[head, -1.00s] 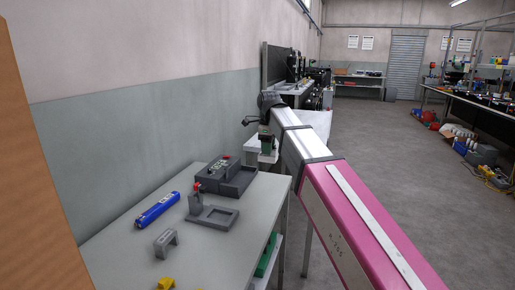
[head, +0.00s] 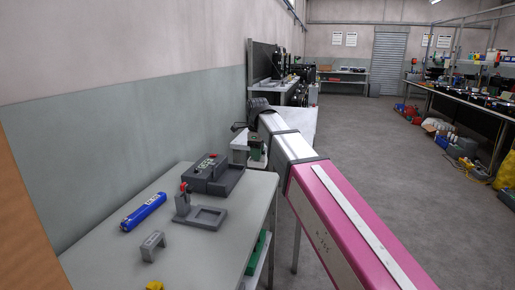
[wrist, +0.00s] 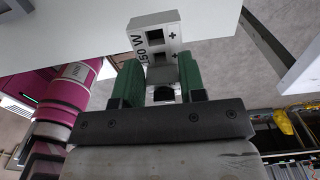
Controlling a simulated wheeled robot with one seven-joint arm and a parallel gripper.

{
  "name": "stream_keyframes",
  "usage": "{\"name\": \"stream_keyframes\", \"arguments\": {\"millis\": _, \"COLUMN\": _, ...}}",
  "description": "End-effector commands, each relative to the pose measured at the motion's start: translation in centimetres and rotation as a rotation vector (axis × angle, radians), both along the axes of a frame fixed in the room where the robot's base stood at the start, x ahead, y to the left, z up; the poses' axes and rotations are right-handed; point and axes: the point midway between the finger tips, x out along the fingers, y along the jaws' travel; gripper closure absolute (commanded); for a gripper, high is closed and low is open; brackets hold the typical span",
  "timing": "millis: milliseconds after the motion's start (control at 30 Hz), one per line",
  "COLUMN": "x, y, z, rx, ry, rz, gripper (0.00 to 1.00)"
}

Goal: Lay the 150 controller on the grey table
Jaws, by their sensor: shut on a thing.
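The 150 controller (wrist: 154,46) is a light grey block marked "150 W" with dark square openings and plus signs. My gripper (wrist: 157,82) is shut on it between green fingers in the wrist view, with the marked end sticking out past the fingertips. In the head view my gripper (head: 254,150) is small and partly hidden by my arm, just past the far right corner of the grey table (head: 215,255). The table also shows in the wrist view (wrist: 70,28), behind the controller; whether they touch is unclear.
On the table are a dark grey box (head: 230,182), a grey stand with a red part (head: 205,216), a blue cylinder (head: 143,212), a small grey bracket (head: 152,246) and a yellow piece (head: 155,286). The right front of the tabletop is bare. A wall runs along the left.

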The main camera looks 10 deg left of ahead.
Motion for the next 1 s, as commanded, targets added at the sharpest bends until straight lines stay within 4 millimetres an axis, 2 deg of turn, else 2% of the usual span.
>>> {"name": "stream_keyframes", "arguments": {"millis": 600, "x": 0.0, "y": 0.0, "z": -5.2, "rx": 0.0, "ry": 0.001, "rz": 0.0, "gripper": 0.91}}
{"name": "stream_keyframes", "arguments": {"millis": 1000, "x": 0.0, "y": 0.0, "z": -6.4, "rx": 0.0, "ry": 0.0, "rz": 0.0, "gripper": 0.91}}
